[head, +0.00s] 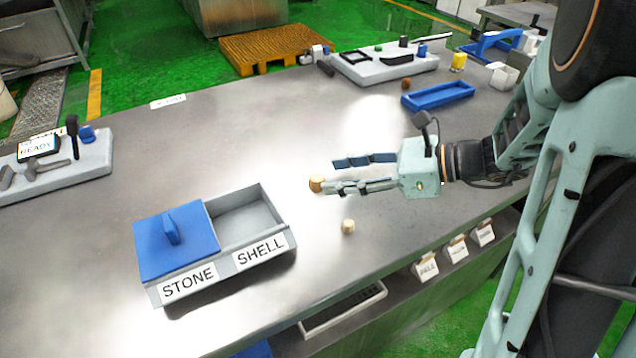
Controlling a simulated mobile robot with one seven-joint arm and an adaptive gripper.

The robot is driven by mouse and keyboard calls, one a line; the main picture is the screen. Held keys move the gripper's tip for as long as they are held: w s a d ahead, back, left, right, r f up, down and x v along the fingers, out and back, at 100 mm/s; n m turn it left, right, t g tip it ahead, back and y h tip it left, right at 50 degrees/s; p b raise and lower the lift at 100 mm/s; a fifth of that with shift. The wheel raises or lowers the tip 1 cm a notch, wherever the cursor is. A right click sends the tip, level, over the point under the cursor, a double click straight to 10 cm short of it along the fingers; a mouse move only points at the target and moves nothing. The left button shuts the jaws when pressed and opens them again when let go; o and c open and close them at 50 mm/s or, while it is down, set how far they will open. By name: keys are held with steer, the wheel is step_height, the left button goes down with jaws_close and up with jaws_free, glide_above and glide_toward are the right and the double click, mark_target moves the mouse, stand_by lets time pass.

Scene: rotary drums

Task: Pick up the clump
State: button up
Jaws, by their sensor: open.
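No label marks which piece is the clump. A small tan-orange lump (316,184) is on the grey metal table at the tips of my gripper, by the lower finger in the picture. A paler beige lump (348,226) stands on the table below the fingers, apart from them. A small brown round lump (407,83) is farther back, near the blue tray. My gripper (333,175) is low over the table, pointing left, with its fingers apart and nothing visible between them. I cannot tell whether the lower finger touches the tan-orange lump.
A two-part box (215,275) is at the front left; a blue lid (178,240) covers the STONE side and the SHELL side is open. A blue tray (438,96) and a grey tool board (385,65) are behind. A READY panel (40,148) is left. The table's middle is clear.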

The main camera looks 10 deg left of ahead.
mark_target(324, 180)
steer(key=x, duration=0.2)
steer(key=b+x, duration=0.1)
steer(key=x, duration=0.2)
steer(key=shift+s+d+f, duration=0.1)
steer(key=shift+f, duration=0.2)
steer(key=shift+a+f, duration=0.1)
steer(key=shift+a, duration=0.2)
steer(key=c, duration=0.8)
